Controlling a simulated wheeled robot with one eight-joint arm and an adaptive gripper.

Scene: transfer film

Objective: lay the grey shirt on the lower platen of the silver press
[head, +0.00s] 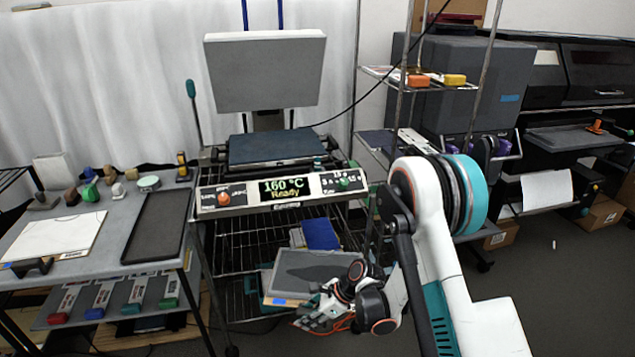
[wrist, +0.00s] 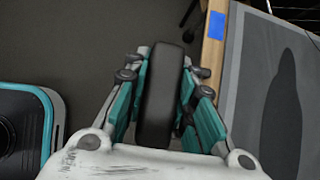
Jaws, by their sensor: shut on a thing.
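The silver press (head: 283,188) stands open at the centre of the head view, its panel reading 160 °C Ready. Its upper platen (head: 265,72) is raised above the dark lower platen (head: 275,147); I make out no shirt on the lower one. My gripper (head: 312,318) is low in front of the press's wire stand, beside a framed screen. In the wrist view my gripper (wrist: 160,75) is shut on a dark, rounded, bar-like thing (wrist: 158,100). I cannot tell whether this is the grey shirt, and I cannot pick out the shirt elsewhere with certainty.
The wood-edged grey screen (head: 315,272) is close to my gripper; it also shows in the wrist view (wrist: 240,75). A table (head: 108,262) with a black tray (head: 155,222) stands left. A wire shelf (head: 440,83) and large dark machines stand right. Some floor is bare at lower right.

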